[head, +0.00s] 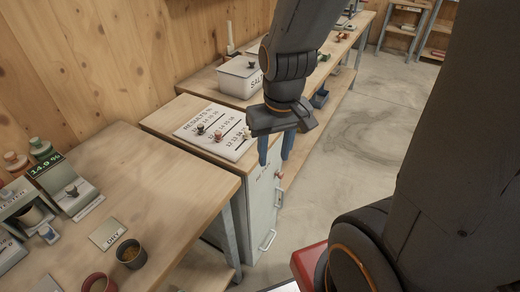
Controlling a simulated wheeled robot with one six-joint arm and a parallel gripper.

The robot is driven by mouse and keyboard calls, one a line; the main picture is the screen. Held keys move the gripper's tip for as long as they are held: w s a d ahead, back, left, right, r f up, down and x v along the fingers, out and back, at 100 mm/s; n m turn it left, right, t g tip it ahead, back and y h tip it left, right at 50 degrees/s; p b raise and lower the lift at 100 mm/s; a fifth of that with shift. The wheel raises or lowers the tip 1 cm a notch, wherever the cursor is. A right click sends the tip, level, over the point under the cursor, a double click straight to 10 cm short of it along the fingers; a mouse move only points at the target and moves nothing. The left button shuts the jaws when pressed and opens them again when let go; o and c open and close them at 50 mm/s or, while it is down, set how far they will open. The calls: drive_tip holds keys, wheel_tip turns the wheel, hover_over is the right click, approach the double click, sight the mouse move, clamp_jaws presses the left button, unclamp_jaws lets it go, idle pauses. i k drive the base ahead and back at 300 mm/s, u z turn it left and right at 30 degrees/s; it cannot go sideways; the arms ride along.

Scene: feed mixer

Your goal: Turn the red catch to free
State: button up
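A small red part (280,175), which looks like the catch, shows at the upper right edge of the pale grey cabinet front (262,205). It is too small to tell which way it is turned. My gripper (274,160) points down with its two blue fingers apart and nothing visible between them. In the picture it hangs just above the red part, in front of the cabinet's top edge. I cannot tell the distance between them in depth.
Silver handles (268,240) stick out from the cabinet front. A results board (212,129) with small knobs lies on the cabinet top. A wooden table (165,200) with a cup (130,255) stands at left. The concrete floor (345,165) right of the cabinet is clear.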

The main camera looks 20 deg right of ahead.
sight(281, 176)
drive_tip(key=u, duration=1.5)
drive_tip(key=k, duration=0.9)
drive_tip(key=z, duration=1.9)
